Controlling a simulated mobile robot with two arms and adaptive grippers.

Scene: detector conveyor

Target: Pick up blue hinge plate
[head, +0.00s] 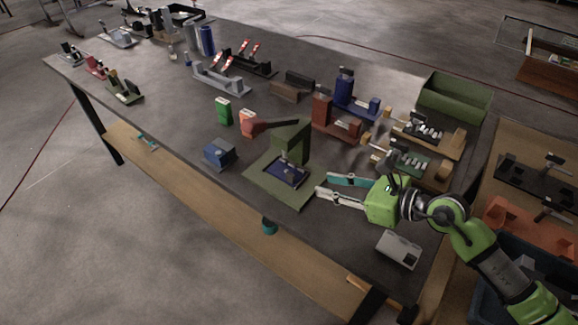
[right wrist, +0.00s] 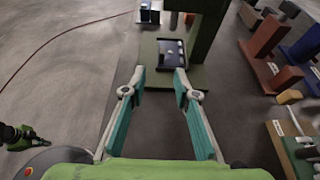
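The dark blue hinge plate (head: 288,172) lies in a green fixture (head: 262,184) with a raised green arch, near the front middle of the table. Small light parts show on the plate. In the right wrist view the plate (right wrist: 172,56) is just ahead, roughly between the fingertips. My right gripper (head: 322,184) is open and empty, to the right of the fixture and apart from the plate. Its spread fingers also show in the right wrist view (right wrist: 161,72). My left gripper is not seen in the head view.
A blue block (head: 220,153) stands left of the fixture. Green (head: 224,111) and orange (head: 250,122) blocks stand behind it. Red and blue stands (head: 335,120) fill the back right. A grey box (head: 398,250) lies near the right front.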

